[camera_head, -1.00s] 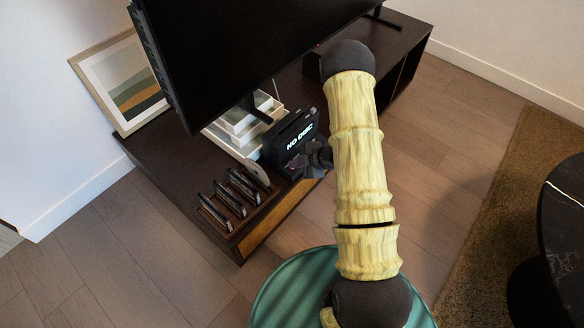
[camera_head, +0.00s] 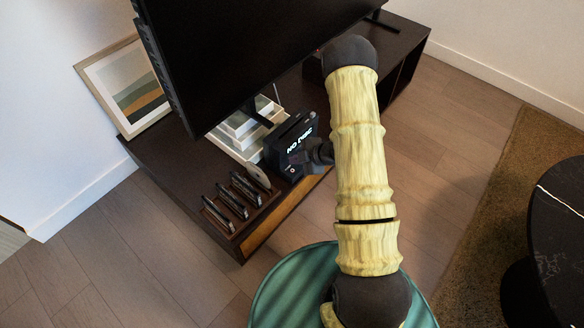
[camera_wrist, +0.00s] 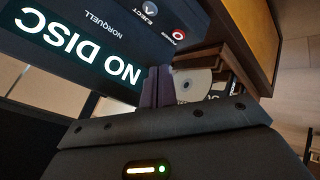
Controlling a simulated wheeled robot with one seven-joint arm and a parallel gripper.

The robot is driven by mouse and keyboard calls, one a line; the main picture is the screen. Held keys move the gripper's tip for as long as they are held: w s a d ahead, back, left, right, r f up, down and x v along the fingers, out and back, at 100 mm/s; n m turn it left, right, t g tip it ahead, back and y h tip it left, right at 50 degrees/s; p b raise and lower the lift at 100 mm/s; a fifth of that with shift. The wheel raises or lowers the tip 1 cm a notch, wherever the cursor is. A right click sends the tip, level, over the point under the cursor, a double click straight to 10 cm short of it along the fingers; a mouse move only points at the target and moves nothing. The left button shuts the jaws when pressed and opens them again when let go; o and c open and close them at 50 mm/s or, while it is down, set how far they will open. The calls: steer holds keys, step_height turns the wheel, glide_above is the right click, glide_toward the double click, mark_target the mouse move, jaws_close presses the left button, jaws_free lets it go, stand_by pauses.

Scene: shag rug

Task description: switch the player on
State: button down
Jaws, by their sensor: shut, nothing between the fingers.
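The player (camera_head: 278,152) is a black box on the dark low cabinet, with a lit display (camera_head: 301,143) reading "NO DISC". In the wrist view, the player's front (camera_wrist: 110,22) shows the name NORQUELL, a grey eject button (camera_wrist: 150,8) and a red ringed button (camera_wrist: 178,34). My gripper (camera_head: 300,157) is close in front of the player's face in the head view. Its shut, empty fingertips (camera_wrist: 156,72) show in the wrist view between the display and the red button. I cannot tell whether they touch the player.
Several disc cases (camera_head: 232,195) stand in a rack left of the player, with a disc (camera_head: 258,175) beside them. A large television (camera_head: 230,50) stands behind and above. White boxes (camera_head: 240,128) are behind the player.

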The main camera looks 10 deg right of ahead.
steer(key=shift+r+p, duration=0.75)
steer(key=shift+r, duration=0.4)
